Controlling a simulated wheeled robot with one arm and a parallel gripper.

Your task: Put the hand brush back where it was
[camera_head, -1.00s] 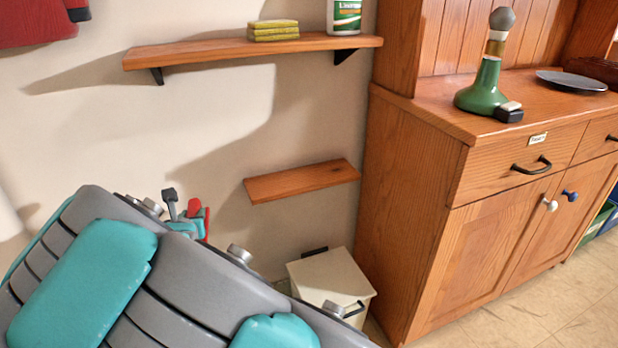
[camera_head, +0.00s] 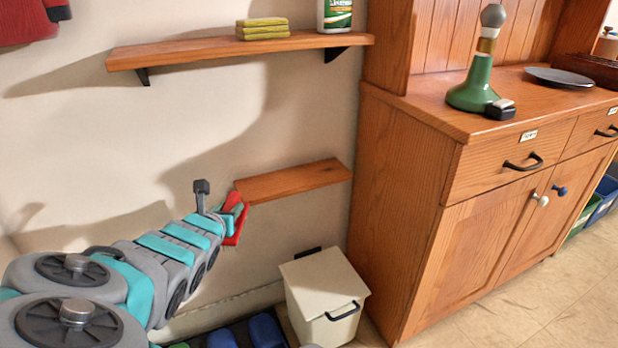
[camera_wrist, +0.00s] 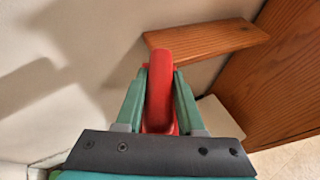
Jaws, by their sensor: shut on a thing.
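The hand brush (camera_head: 239,223) is red and is held at the end of my arm, beside the left end of the small lower shelf (camera_head: 300,181). In the wrist view the hand brush (camera_wrist: 160,75) shows as a rounded red length standing between the green fingers of my gripper (camera_wrist: 160,85). My gripper (camera_head: 228,208) is shut on it. The small shelf, bare wood on the wall, also shows in the wrist view (camera_wrist: 210,38), just beyond the brush and to its right.
A longer shelf (camera_head: 190,52) above holds yellow sponges (camera_head: 262,30) and a bottle (camera_head: 334,16). A wooden cabinet (camera_head: 400,215) stands right of the small shelf. A cream bin (camera_head: 318,290) is on the floor below. Open wall lies left of the small shelf.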

